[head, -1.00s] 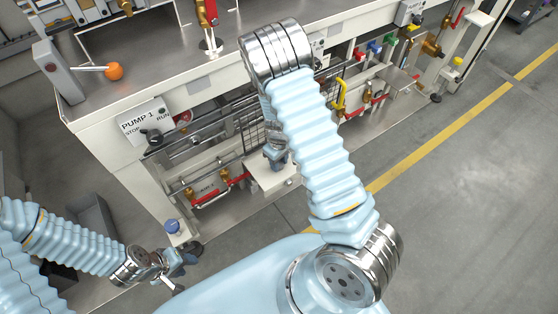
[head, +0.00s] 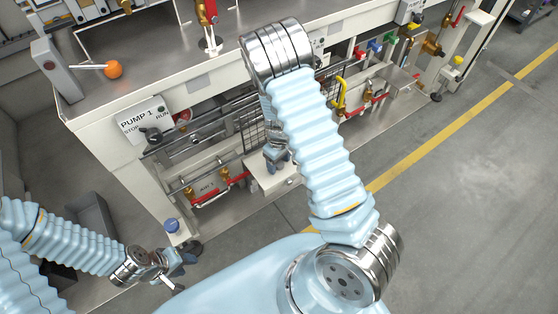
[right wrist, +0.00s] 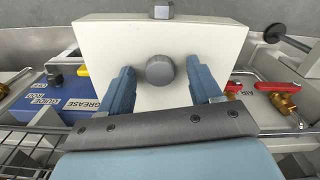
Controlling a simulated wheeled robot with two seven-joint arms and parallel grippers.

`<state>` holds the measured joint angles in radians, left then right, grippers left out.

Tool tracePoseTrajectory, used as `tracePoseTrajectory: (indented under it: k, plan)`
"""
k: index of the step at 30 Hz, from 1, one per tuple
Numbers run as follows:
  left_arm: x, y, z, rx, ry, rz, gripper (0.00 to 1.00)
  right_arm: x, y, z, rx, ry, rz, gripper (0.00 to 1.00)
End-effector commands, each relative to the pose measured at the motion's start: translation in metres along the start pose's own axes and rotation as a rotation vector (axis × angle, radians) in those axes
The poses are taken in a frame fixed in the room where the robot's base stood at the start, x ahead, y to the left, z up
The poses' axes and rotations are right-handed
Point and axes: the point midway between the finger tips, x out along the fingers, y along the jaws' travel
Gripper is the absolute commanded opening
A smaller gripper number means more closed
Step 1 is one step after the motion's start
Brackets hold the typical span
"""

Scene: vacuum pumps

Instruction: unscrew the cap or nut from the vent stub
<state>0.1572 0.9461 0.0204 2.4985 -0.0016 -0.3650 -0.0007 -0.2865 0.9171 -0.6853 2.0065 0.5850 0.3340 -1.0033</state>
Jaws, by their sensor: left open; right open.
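A round grey cap with a ridged rim (right wrist: 160,70) is on the face of a pale box (right wrist: 215,40) in the right wrist view. The stub behind it is hidden. My right gripper (right wrist: 163,85) is open, with one finger on each side of the cap and a gap to it on both sides. I cannot tell how far the fingertips are from the box. In the head view my right gripper (head: 276,158) is beside the pale box (head: 268,178), partly hidden by my arm, and the cap does not show. My left gripper (head: 178,262) is open and empty at the lower left.
Red-handled brass valves (right wrist: 278,92) and a blue block labelled grease (right wrist: 62,98) flank the box. A wire rack (right wrist: 30,145) runs below left. The floor (head: 470,200) at right is clear.

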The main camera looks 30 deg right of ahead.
Motion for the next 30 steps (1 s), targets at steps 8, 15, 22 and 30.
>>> tracePoseTrajectory:
  k: [8,15,22,30]
  plan:
    - [-0.01,0.006,0.001,0.003,-0.004,0.004,0.43,-0.052,0.0,-0.002,-0.003,0.005,0.001,0.64]
    - [-0.018,0.012,0.003,0.007,-0.008,0.008,0.43,-0.109,0.0,-0.001,-0.002,0.005,0.0,0.64]
    - [-0.022,0.014,0.003,0.008,-0.009,0.008,0.43,-0.135,0.0,0.0,0.0,0.001,0.0,0.64]
    - [-0.022,0.014,0.003,0.008,-0.009,0.008,0.43,-0.138,0.0,0.0,0.001,0.0,0.0,0.64]
